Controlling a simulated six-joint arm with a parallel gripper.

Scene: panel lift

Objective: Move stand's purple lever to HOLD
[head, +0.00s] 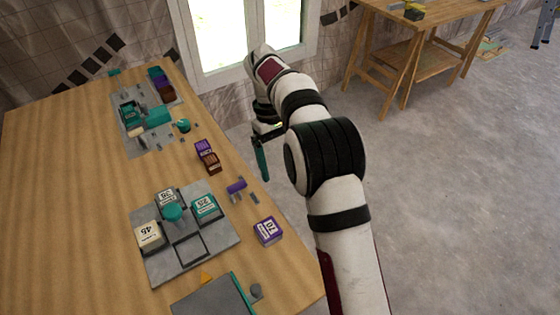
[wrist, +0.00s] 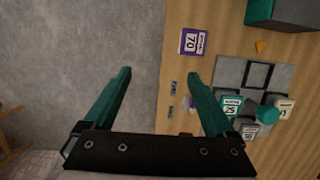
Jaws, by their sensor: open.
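A small purple piece (head: 237,186), which looks like the lever, sits near the table's right edge, beside the block stand. In the wrist view the purple piece (wrist: 189,103) is mostly hidden by a finger. Two small dark plates (wrist: 175,86) lie beside it; their lettering is too small to read, so I cannot tell which is HOLD. The grey stand (head: 210,244) holds several numbered blocks and a teal knob. My gripper (head: 262,160) is open and empty, off the table's right edge in the head view. In the wrist view its fingers (wrist: 159,76) straddle floor and table edge, touching nothing.
A purple block marked 70 (head: 268,231) stands near the table edge. Purple and brown blocks (head: 207,155) stand farther back. A grey fixture with teal parts (head: 144,120) is at the far end. A grey box (head: 212,298) is at the front. The table's left side is clear.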

